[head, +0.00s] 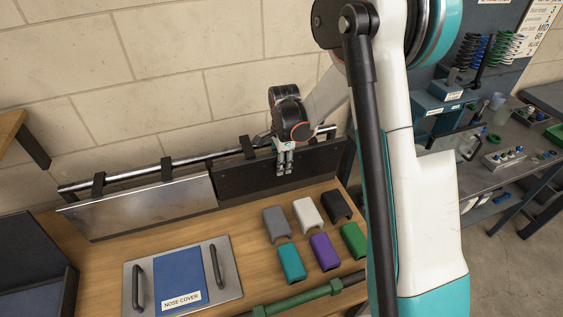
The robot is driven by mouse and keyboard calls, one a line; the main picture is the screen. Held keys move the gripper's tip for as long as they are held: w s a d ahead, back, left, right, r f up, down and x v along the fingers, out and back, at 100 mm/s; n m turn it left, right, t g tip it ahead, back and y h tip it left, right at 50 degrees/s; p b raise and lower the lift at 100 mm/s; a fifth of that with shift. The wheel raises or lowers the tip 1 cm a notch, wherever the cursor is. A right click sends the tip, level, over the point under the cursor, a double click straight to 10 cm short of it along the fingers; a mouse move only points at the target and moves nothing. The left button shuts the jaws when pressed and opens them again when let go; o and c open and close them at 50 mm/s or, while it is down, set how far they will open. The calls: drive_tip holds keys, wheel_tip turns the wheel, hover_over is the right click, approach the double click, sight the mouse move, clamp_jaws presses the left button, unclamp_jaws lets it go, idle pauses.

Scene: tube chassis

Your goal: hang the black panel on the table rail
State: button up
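The black panel (240,178) is a long dark plate at the back of the wooden table, upright just below the metal table rail (205,158). A dark hook (248,147) at its upper left is at the rail. Its upper right is partly hidden by my arm, so I cannot tell whether that side is seated. My gripper (285,172) points down at the middle of the black panel, its fingers overlapping the panel's upper front. The fingers look close together. I cannot tell whether they pinch the panel.
A silver panel (140,208) hangs from the rail at left by dark hooks. Several coloured blocks (324,251) lie on the table in front, beside a nose cover plate (228,270) with handles and a green bar (300,299). A dark bin (30,255) stands at left.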

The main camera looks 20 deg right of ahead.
drive_tip(key=r, duration=0.8)
drive_tip(key=s+r, duration=0.1)
drive_tip(key=r, duration=0.3)
drive_tip(key=shift+r, duration=0.35)
drive_tip(key=s+a+r+n+t+b, duration=0.1)
drive_tip(key=s+r+n+t+b, duration=0.15)
drive_tip(key=s+n, duration=0.35)
drive_tip(key=s+r+n+t+b, duration=0.1)
drive_tip(key=s+r+n, duration=0.25)
drive_tip(key=s, duration=0.45)
drive_tip(key=s+a+f+n+t+b, duration=0.1)
drive_tip(key=s+f+n+t+b, duration=0.1)
drive_tip(key=s+n, duration=0.6)
drive_tip(key=shift+s+f+t+b, duration=0.45)
drive_tip(key=shift+s+t, duration=0.1)
drive_tip(key=shift+s, duration=1.5)
drive_tip(key=shift+a+n, duration=0.1)
drive_tip(key=shift+n, duration=0.15)
